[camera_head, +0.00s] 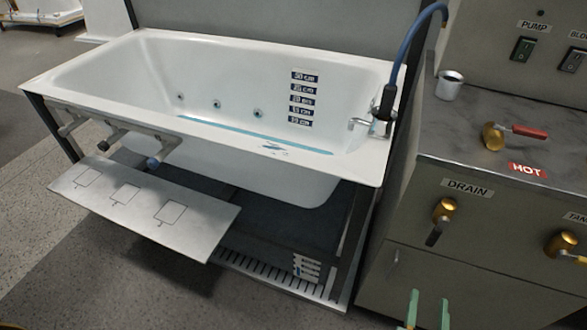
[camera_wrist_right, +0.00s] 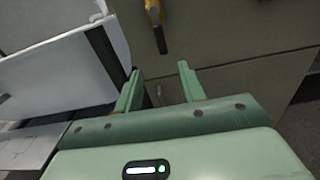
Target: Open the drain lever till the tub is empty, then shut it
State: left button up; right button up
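The drain lever (camera_head: 439,222) is a brass valve with a dark handle, under the DRAIN label (camera_head: 467,188) on the grey cabinet front. Its handle hangs downward, tilted slightly left. It also shows at the top of the right wrist view (camera_wrist_right: 156,22). My right gripper (camera_head: 429,297) is below the lever, apart from it, with its two green fingers spread and nothing between them. The white tub (camera_head: 90,82) shows a strip of blue water (camera_head: 250,133) inside, behind its near rim. Depth marks (camera_head: 302,98) are on the inner wall. My left gripper is not in view.
A red-handled HOT lever (camera_head: 515,131) and a metal cup (camera_head: 449,86) are on the cabinet top. Another brass valve (camera_head: 567,243) is right of the drain lever. A blue hose (camera_head: 405,50) arches over the tub's right end. A marked panel (camera_head: 145,205) juts out in front.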

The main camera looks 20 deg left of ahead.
dwell(0.5)
jog(key=b, duration=0.1)
send_near(434, 239)
jog(key=w, duration=0.4)
jog(key=shift+w+f, duration=0.15)
jog(key=shift+w, duration=0.25)
jog(key=w+b, duration=0.1)
jog(key=w, duration=0.3)
jog(key=shift+w+a, duration=0.15)
jog(key=shift+w, duration=0.15)
jog(key=shift+w+b, duration=0.3)
jog(key=shift+w, duration=0.4)
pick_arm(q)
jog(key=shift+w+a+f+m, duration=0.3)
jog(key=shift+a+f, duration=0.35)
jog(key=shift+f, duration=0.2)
pick_arm(e)
grip_shut()
